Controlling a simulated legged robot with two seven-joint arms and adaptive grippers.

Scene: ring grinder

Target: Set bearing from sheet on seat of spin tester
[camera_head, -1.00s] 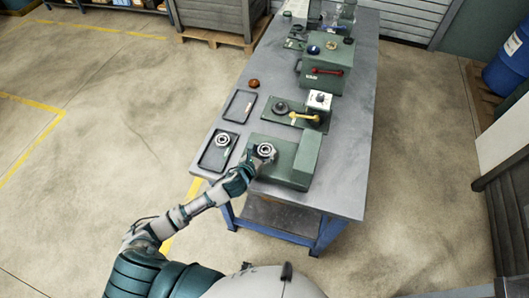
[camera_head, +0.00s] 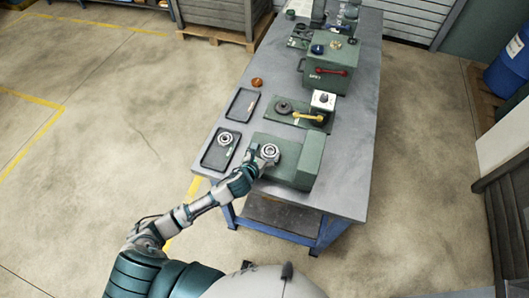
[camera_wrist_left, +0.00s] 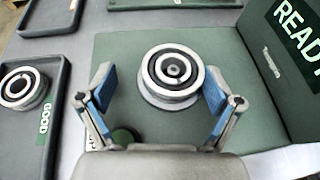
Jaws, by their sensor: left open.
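A silver ring bearing with a dark inner band (camera_wrist_left: 173,70) lies flat on the round grey seat (camera_wrist_left: 172,101) of the green spin tester (camera_wrist_left: 118,50). In the head view, the bearing (camera_head: 270,151) is on top of the green tester (camera_head: 293,163) at the table's near end. My left gripper (camera_wrist_left: 158,88) is open, its blue-padded fingers on either side of the bearing's near edge and apart from it. In the head view, the left gripper (camera_head: 262,157) is just left of the bearing. My right gripper is not in view.
A dark tray (camera_head: 207,161) marked GOOD in the wrist view holds another bearing (camera_head: 225,139). An empty dark tray (camera_head: 242,103) lies behind it. A green plate with a yellow lever (camera_head: 309,116) and a green box (camera_head: 330,68) stand farther back. The table's right side is clear.

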